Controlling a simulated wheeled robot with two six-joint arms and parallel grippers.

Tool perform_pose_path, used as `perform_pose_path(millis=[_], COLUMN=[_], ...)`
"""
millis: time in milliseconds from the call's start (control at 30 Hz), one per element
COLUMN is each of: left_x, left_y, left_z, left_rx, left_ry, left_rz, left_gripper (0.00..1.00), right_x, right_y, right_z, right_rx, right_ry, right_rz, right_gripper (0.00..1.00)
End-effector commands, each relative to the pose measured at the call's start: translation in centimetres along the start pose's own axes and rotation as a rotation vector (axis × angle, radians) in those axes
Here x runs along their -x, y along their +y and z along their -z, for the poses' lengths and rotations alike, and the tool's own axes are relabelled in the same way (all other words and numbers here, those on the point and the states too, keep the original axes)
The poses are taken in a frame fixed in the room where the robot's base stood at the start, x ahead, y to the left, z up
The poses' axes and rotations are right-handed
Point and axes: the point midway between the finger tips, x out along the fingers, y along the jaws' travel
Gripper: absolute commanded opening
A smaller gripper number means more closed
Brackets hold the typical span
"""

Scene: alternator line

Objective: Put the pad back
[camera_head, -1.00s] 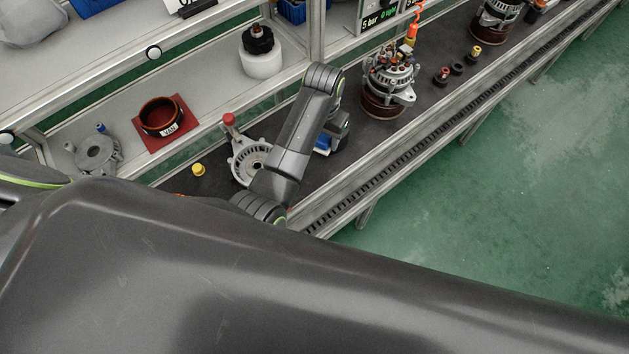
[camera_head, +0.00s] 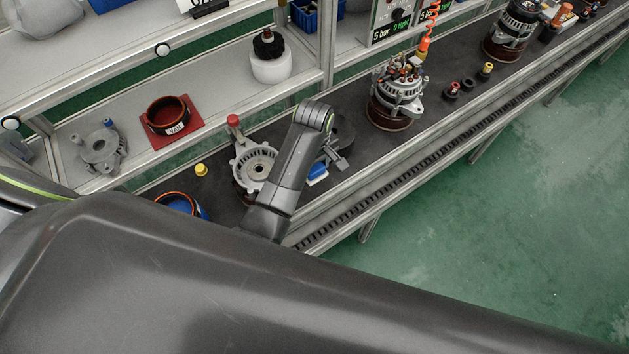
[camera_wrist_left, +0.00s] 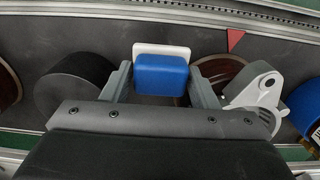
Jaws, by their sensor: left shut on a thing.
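The pad (camera_head: 317,173) is a blue block with a white plate, seen over the front part of the dark bench in the head view. In the left wrist view the pad (camera_wrist_left: 162,76) sits between the two grey fingers of my left gripper (camera_wrist_left: 163,88). My left gripper (camera_head: 333,157) is shut on it. In the head view my own arm covers part of the gripper. I cannot tell whether the pad touches the bench. My right gripper is not in view.
A silver alternator housing (camera_head: 257,168) with a red-capped post stands left of my arm. A black cylinder (camera_wrist_left: 75,85) is beside the gripper. A complete alternator (camera_head: 398,92) stands to the right. A blue bin (camera_head: 318,12) and white bottle (camera_head: 270,62) are behind.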

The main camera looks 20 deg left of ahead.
Motion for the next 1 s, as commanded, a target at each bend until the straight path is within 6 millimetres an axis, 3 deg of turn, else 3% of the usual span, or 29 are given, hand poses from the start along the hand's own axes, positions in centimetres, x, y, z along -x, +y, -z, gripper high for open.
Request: perform_pose_path(millis=[100, 600, 1000], left_x=[-1.8, -6.8, -7.3], left_y=[0.0, 0.0, 0.1], left_z=[0.0, 0.0, 0.0], left_rx=[-0.002, -0.003, -0.003], left_ry=[-0.001, 0.000, 0.000], left_rz=[0.002, 0.000, -0.001], left_gripper=[0.32, 0.32, 0.32], right_x=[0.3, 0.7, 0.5], right_y=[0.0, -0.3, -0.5], right_z=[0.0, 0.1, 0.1], right_rx=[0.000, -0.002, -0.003], right_ry=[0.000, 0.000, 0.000], right_rz=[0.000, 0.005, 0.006], right_gripper=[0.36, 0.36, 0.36])
